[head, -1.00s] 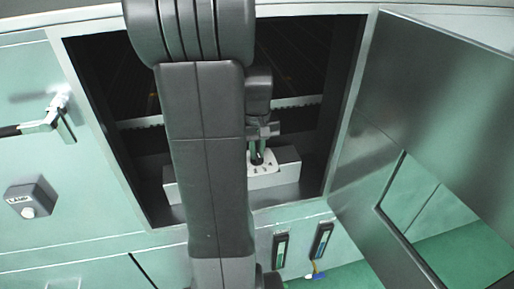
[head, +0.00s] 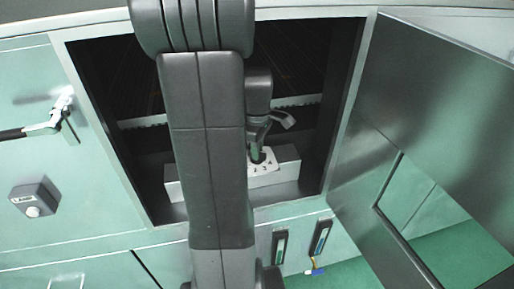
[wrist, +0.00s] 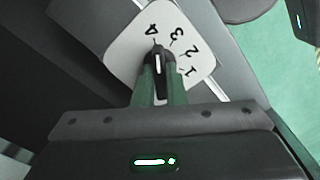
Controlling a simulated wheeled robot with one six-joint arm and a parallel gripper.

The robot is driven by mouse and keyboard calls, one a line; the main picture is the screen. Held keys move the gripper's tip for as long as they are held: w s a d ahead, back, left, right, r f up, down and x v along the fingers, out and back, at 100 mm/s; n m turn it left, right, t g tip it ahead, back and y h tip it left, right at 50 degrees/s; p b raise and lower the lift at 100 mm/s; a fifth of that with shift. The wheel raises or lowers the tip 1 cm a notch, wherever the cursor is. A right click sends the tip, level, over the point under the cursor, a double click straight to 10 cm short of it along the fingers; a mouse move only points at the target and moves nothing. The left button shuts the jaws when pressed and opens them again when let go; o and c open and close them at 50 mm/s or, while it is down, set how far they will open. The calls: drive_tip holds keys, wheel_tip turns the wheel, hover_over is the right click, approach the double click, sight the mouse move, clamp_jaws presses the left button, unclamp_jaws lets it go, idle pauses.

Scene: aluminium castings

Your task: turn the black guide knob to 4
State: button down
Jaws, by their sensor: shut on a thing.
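The black guide knob (wrist: 164,56) stands on a white dial plate (wrist: 125,45) marked 1, 2, 3 and 4. In the wrist view its white pointer line points up the picture, at or very near the tick of the 4 and left of the 3. My gripper (wrist: 163,80) is shut on the knob, one green finger on each side of it. In the head view my gripper (head: 256,152) reaches down to the dial plate (head: 268,166), and the knob is mostly hidden between the fingers.
The dial sits on a grey block (head: 289,167) inside a dark open compartment. An open metal door (head: 430,110) stands at right. A toothed rail (head: 143,122) runs behind the block. A lever handle (head: 45,127) and small button box (head: 35,198) are on the left panel.

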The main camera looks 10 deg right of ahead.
drive_tip(key=shift+n, duration=0.6)
drive_tip(key=c, duration=1.5)
unclamp_jaws()
wheel_tip(320, 180, up, 8)
drive_tip(key=shift+f, duration=0.2)
wheel_tip(320, 180, down, 8)
drive_tip(key=shift+r, duration=0.15)
